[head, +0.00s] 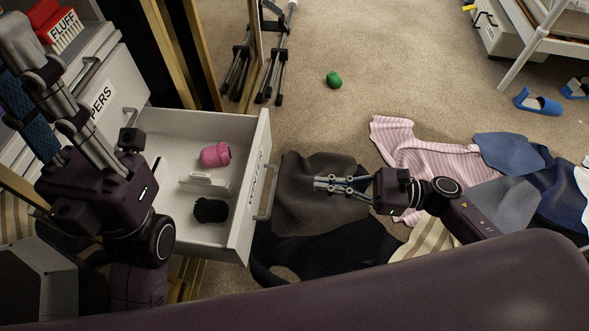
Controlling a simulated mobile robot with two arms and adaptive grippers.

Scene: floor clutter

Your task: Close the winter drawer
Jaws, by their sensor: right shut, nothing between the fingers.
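The winter drawer (264,150) stands pulled out of a white chest at the left. Its front faces right and carries a vertical label, too steeply angled to read in full, and a grey handle (268,193). Inside lie a pink knitted item (215,155) and a black one (210,210), with a low white divider piece (203,184) between them. My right gripper (318,184) is shut and empty, to the right of the drawer front and apart from the handle, above dark clothes. My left gripper (18,35) is raised at the left in front of the chest; its finger opening is unclear.
Clothes cover the floor at the right: a grey-brown garment (310,165) beside the drawer front, a black one (340,245), a pink striped shirt (425,155) and blue pieces (512,150). A green ball (334,80) lies on open carpet. Tripod-like legs (270,75) stand behind.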

